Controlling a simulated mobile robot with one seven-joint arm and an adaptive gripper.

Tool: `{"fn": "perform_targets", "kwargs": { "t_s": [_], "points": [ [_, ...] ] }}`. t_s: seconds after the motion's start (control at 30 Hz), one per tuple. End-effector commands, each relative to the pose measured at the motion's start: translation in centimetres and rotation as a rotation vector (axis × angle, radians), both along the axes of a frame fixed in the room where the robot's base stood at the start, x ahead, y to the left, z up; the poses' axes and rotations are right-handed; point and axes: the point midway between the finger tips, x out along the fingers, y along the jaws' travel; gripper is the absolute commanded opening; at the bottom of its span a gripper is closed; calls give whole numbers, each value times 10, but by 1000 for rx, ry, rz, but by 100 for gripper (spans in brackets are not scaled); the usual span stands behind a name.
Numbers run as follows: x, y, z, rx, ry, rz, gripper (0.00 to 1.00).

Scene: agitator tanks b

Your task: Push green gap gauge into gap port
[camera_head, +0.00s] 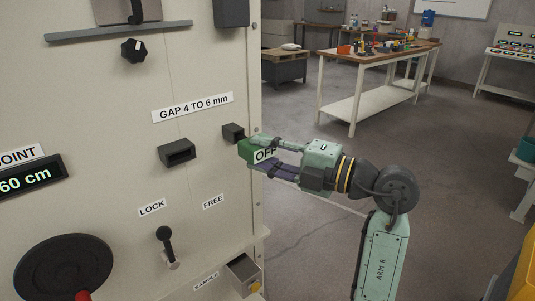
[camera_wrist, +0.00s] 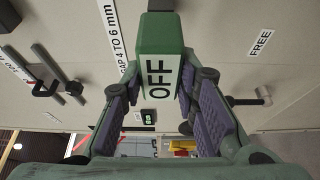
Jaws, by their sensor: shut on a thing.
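A green block marked OFF (camera_head: 246,149), which I take as the green gap gauge, is held in my gripper (camera_head: 268,157) at the panel's right edge. In the wrist view the gauge (camera_wrist: 155,35) points away from me, with the purple-padded fingers (camera_wrist: 158,100) on both sides of it. Its far end is hidden there. On the panel, under the label GAP 4 TO 6 mm (camera_head: 193,107), a black hollow port (camera_head: 177,153) lies left of the gauge. A smaller black box (camera_head: 233,132) sits just above and left of the gauge. I cannot tell whether the gauge touches the panel.
The panel (camera_head: 120,180) also carries a LOCK/FREE lever (camera_head: 166,243), a large black handwheel (camera_head: 62,268), a knob (camera_head: 133,50) and a sample box (camera_head: 243,273). A workbench (camera_head: 380,50) stands far behind. The floor right of the panel is open.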

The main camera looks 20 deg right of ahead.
Motion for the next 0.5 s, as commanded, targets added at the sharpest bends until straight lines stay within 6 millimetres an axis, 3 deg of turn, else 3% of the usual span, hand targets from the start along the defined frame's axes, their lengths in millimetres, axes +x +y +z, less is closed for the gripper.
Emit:
{"fn": "perform_targets", "kwargs": {
  "t_s": [0.5],
  "points": [
    [15,6,0,-1,1,1,0]
  ]
}}
